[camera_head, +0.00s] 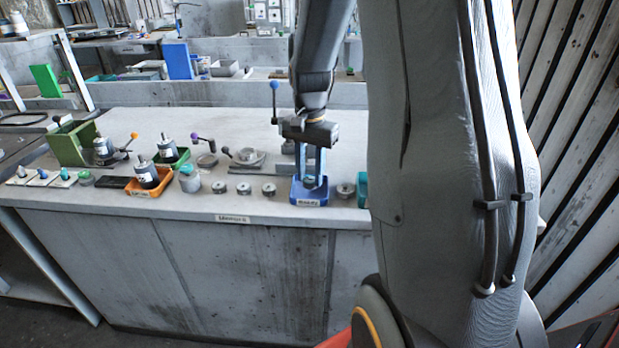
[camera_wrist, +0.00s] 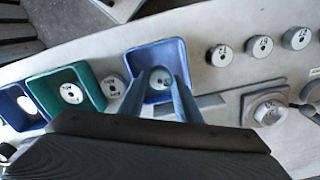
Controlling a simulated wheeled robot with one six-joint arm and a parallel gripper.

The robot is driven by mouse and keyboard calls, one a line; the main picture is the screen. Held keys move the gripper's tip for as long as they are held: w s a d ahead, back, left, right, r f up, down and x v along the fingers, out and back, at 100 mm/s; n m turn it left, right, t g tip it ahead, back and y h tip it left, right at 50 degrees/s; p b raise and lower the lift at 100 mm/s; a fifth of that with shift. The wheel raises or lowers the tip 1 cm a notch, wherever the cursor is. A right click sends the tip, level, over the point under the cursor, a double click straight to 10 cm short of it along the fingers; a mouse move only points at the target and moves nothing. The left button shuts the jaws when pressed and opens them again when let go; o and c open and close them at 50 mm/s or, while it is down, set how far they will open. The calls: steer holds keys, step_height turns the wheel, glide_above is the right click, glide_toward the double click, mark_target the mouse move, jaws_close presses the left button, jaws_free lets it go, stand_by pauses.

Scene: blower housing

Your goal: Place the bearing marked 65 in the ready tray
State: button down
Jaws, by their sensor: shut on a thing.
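A blue tray (camera_head: 309,198) stands at the front edge of the bench, with a label on its front too small to read surely. It also shows in the wrist view (camera_wrist: 134,66). My gripper (camera_head: 311,178) points down into this tray. In the wrist view its fingers (camera_wrist: 162,82) are shut on a small round bearing (camera_wrist: 160,76), which is inside the tray walls. Its mark is not legible, and I cannot tell whether it touches the tray floor. Several similar bearings stand on the bench, including a loose one (camera_head: 345,190) just right of the tray.
In the wrist view a teal tray (camera_wrist: 98,92) and a dark blue tray (camera_wrist: 10,93) each hold a bearing. A row of bearings (camera_head: 243,188) lies left of the blue tray. An orange bin (camera_head: 147,191) and green bin (camera_head: 70,146) stand further left. The bench behind is partly clear.

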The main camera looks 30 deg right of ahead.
mark_target(309, 180)
steer(key=shift+a+f, duration=0.1)
steer(key=shift+f, duration=0.85)
steer(key=shift+f, duration=0.2)
steer(key=c, duration=1.3)
jaws_free()
step_height(309, 180, up, 12)
steer(key=b, duration=0.1)
steer(key=s+a+f+n, duration=1.1)
steer(key=s+a, duration=0.4)
steer(key=shift+n+t, duration=0.3)
steer(key=shift+t, duration=0.1)
